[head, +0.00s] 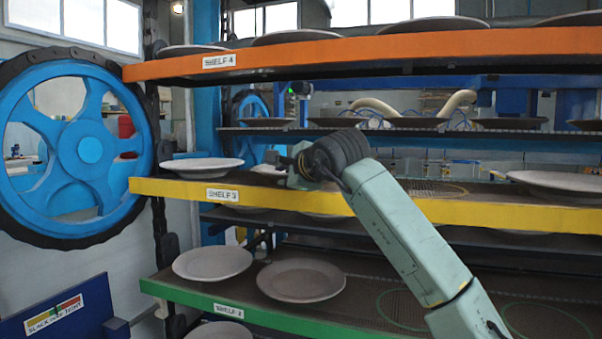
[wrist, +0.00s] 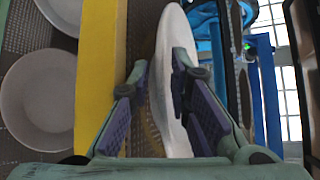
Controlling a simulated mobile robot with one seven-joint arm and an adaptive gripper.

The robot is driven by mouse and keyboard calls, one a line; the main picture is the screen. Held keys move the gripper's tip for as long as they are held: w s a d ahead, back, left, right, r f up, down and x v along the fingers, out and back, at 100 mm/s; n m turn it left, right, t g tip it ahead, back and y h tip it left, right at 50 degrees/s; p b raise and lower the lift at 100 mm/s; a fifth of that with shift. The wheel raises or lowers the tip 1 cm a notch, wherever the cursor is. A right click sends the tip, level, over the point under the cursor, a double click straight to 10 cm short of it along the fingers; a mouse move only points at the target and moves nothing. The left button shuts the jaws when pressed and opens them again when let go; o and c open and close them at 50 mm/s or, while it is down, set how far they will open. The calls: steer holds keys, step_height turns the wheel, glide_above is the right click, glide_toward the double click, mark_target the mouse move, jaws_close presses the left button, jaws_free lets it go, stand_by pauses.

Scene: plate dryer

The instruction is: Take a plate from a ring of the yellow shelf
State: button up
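The yellow shelf (head: 265,197), labelled SHELF 3, crosses the middle of the head view. It appears as an upright yellow band on the left of the wrist view (wrist: 96,70). A pale plate (head: 200,167) lies at the shelf's left end. My gripper (head: 280,160) is over the shelf just right of this plate. In the wrist view, my gripper (wrist: 161,68) is spread, with one finger on each side of a pale plate (wrist: 168,45) seen nearly edge-on. A gap shows beside the left finger; contact on the right is unclear. The rings under the plate are hidden.
The orange shelf (head: 300,58) with plates is above; the green shelf (head: 230,308) with plates is below. Another plate (head: 560,183) lies at the yellow shelf's right. An empty ring area (head: 435,189) is right of my arm. A blue wheel (head: 70,150) stands left.

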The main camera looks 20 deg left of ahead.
steer(key=shift+w+a+f, duration=0.1)
steer(key=shift+w+a, duration=0.1)
steer(key=shift+w, duration=0.1)
steer(key=shift+c, duration=0.3)
jaws_close()
stand_by(0.5)
